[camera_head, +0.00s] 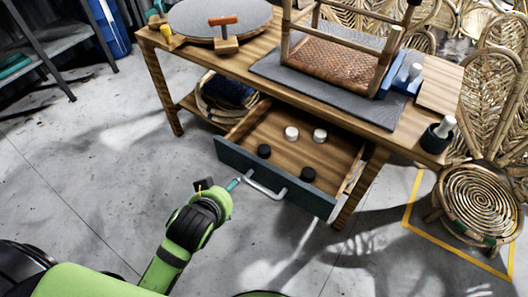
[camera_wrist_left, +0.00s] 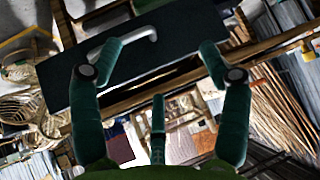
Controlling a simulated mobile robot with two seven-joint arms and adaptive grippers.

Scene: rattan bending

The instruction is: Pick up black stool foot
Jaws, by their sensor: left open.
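Two black stool feet lie in the open drawer: one (camera_head: 264,151) near the left part of its front panel, the other (camera_head: 308,174) farther right. Two white feet (camera_head: 291,133) (camera_head: 320,135) lie behind them. My left gripper (camera_head: 237,184) is in front of the drawer, just left of the metal handle (camera_head: 265,187), and holds nothing that I can see. In the left wrist view the gripper (camera_wrist_left: 160,48) is open, its fingers spread across the dark drawer front (camera_wrist_left: 130,50) and the handle. The drawer's inside is hidden in that view. My right gripper is not in view.
The wooden workbench (camera_head: 270,70) carries a rattan stool (camera_head: 330,62) on a grey mat, a round board (camera_head: 218,18) and a dark cup (camera_head: 436,138). Coiled rattan (camera_head: 226,95) lies on the lower shelf. A rattan chair (camera_head: 482,195) stands right. The floor left of the drawer is clear.

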